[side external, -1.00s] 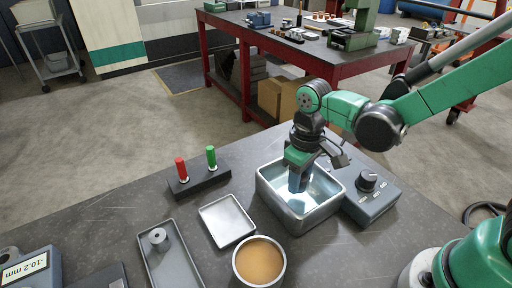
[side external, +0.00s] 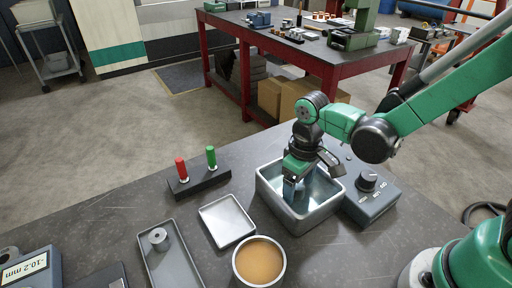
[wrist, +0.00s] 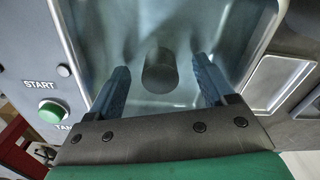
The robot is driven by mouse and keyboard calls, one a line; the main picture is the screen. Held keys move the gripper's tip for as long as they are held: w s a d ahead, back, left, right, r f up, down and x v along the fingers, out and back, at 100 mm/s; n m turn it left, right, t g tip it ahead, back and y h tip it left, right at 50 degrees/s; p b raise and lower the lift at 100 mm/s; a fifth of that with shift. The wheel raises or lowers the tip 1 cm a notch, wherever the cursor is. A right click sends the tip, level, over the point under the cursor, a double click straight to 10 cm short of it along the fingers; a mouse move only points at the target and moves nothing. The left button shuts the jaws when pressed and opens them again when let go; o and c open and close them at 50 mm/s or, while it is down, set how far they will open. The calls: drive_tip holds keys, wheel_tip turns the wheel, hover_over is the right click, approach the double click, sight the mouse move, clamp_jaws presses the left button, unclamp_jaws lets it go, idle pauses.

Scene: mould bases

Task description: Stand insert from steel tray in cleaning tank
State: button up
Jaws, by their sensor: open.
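The cleaning tank (side external: 333,197) is an open metal basin at the centre right; its inside (wrist: 210,25) fills much of the wrist view. The insert, a dark grey cylinder (wrist: 160,72), is inside the tank and appears to stand on its floor. My gripper (side external: 291,196) reaches down into the tank. In the wrist view my gripper (wrist: 162,88) is open, with one finger on each side of the insert and gaps visible on both sides. In the side view the insert is hidden. The small square steel tray (side external: 227,221) is empty, left of the tank.
A control box (side external: 372,199) with a knob adjoins the tank's right. A bowl of amber liquid (side external: 259,262) stands in front. A long tray (side external: 172,266) holds a grey ring-like cylinder (side external: 159,238). A stand with red and green pegs (side external: 199,182) is behind the trays.

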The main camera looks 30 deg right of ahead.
drive_tip(key=shift+r, duration=2.85)
